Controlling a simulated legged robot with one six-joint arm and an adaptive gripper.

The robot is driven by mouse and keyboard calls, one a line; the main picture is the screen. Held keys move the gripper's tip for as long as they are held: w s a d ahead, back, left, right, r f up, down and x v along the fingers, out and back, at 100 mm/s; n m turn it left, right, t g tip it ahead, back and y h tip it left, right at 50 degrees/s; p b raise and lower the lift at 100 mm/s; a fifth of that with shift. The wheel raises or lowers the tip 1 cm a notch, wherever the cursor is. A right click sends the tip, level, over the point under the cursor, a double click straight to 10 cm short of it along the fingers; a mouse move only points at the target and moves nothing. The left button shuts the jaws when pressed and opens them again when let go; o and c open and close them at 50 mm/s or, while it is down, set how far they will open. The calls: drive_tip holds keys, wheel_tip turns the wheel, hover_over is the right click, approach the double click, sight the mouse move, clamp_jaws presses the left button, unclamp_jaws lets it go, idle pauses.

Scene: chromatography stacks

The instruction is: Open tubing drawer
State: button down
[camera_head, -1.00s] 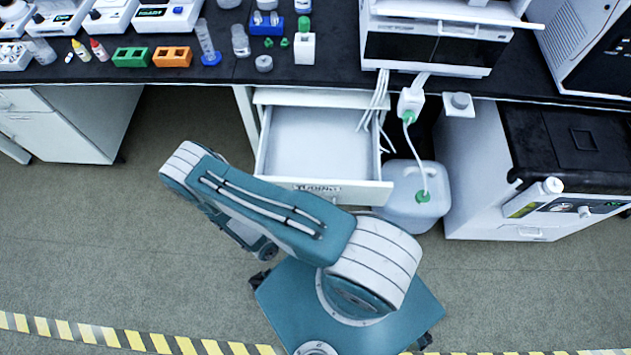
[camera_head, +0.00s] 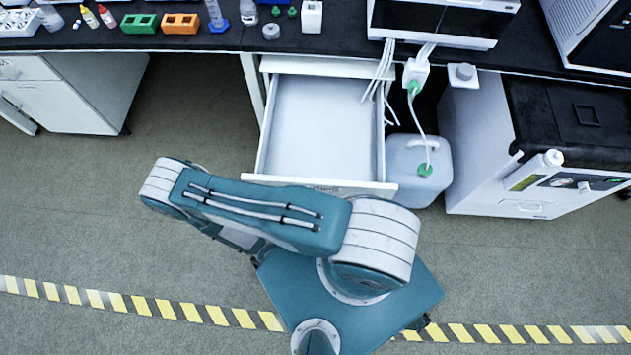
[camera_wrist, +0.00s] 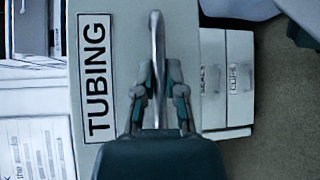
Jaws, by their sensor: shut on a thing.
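The tubing drawer (camera_head: 325,140) is pulled out from under the black bench in the head view, and its white inside looks empty. In the wrist view its front (camera_wrist: 118,20) carries the label TUBING (camera_wrist: 96,75), turned on its side. The drawer's metal bar handle (camera_wrist: 158,60) stands between the fingers of my gripper (camera_wrist: 159,85). My gripper is shut on the handle. In the head view my arm covers part of the drawer's front edge, and my gripper is hidden there.
Two more labelled drawers (camera_wrist: 225,80) sit beside the tubing drawer in the wrist view. A white jug (camera_head: 418,165) with a green cap and tube stands on the floor right of the drawer. White cables (camera_head: 380,75) hang near its right side. Open floor (camera_head: 70,210) lies at left.

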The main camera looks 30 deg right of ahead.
drive_tip(key=c, duration=0.7)
unclamp_jaws()
drive_tip(key=shift+f, duration=0.1)
drive_tip(key=s+a+r, duration=0.1)
drive_tip(key=a, duration=1)
drive_tip(key=shift+s+a+r, duration=0.3)
drive_tip(key=shift+a, duration=0.1)
